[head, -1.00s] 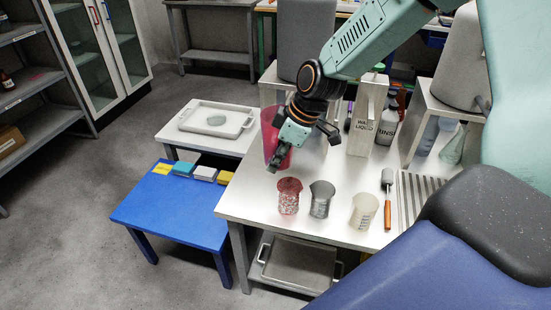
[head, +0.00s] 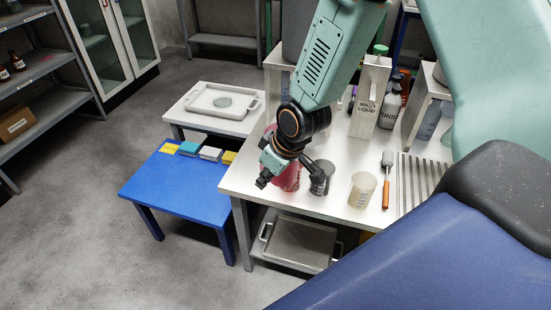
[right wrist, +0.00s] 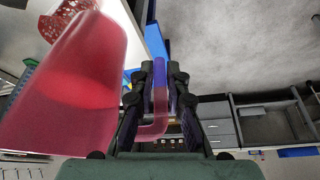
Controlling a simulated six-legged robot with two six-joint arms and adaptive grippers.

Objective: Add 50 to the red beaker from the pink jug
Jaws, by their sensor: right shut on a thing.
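My right gripper (head: 268,176) is shut on the handle of the pink jug (right wrist: 65,95), which fills the left of the right wrist view. In the head view the jug is mostly hidden behind my gripper and arm. The red beaker (right wrist: 62,18) stands on the white table and shows partly past the jug in the right wrist view. In the head view it is largely covered by my gripper. The jug is close to the beaker; I cannot tell its exact tilt or whether any liquid is flowing. My left gripper is out of view.
A grey beaker (head: 322,177) and a cream beaker (head: 362,190) stand just right of my gripper. A brush with an orange handle (head: 386,190) and a striped rack (head: 415,182) lie further right. Bottles (head: 391,105) stand behind. A blue table (head: 180,190) is left.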

